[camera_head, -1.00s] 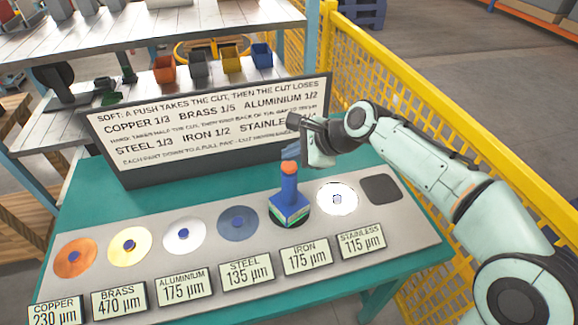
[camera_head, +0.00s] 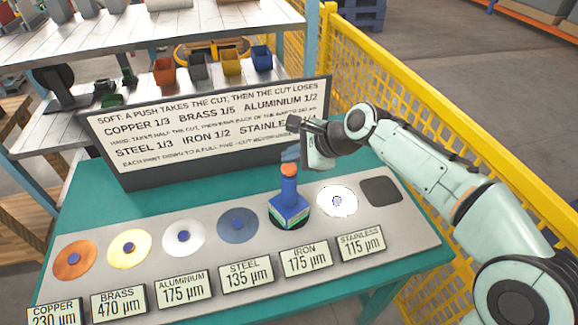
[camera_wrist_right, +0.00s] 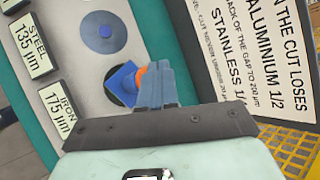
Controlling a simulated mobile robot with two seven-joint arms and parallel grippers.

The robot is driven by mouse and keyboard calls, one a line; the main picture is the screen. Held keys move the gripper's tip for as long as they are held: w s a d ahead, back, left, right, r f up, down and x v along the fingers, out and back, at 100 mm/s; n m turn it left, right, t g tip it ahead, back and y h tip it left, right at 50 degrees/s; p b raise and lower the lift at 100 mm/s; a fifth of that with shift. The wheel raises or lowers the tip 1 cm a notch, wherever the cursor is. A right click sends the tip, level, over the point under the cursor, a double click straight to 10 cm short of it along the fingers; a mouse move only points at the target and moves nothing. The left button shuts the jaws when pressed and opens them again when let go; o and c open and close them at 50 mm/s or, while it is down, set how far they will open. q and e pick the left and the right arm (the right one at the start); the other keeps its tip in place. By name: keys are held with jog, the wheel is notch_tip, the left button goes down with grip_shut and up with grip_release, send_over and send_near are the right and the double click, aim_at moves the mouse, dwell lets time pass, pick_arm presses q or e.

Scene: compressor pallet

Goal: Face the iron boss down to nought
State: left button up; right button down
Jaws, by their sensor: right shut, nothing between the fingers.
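The iron boss is a dark disc (camera_head: 306,222), mostly hidden under the facing tool (camera_head: 289,206), a blue upright tool with a square foot and an orange top. The tool also shows in the right wrist view (camera_wrist_right: 122,80). The iron plate (camera_head: 305,259) in front reads 175 µm. My right gripper (camera_head: 290,155) is shut and empty, its fingers pointing down just over the orange top. In the right wrist view its fingertips (camera_wrist_right: 156,70) overlap the orange top; I cannot tell whether they touch it. My left gripper is not in view.
Copper (camera_head: 74,260), brass (camera_head: 129,247), aluminium (camera_head: 183,237) and steel (camera_head: 238,225) discs lie left of the tool, the bright stainless disc (camera_head: 337,201) right. A dark square pad (camera_head: 381,191) is empty. A sign board (camera_head: 210,130) stands behind; a yellow fence (camera_head: 440,150) runs right.

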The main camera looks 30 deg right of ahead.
aim_at(292, 169)
jog(key=shift+f, duration=0.15)
dwell(0.7)
jog(key=shift+f, duration=0.3)
jog(key=shift+f+b, duration=0.55)
jog(key=shift+f, duration=0.2)
dwell(0.7)
dwell(0.3)
jog(key=shift+r+p, duration=1.15)
jog(key=shift+p, duration=0.05)
jog(key=shift+r+p, duration=0.5)
jog(key=shift+r, duration=0.05)
notch_tip(292, 169, up, 4)
jog(key=p, duration=0.4)
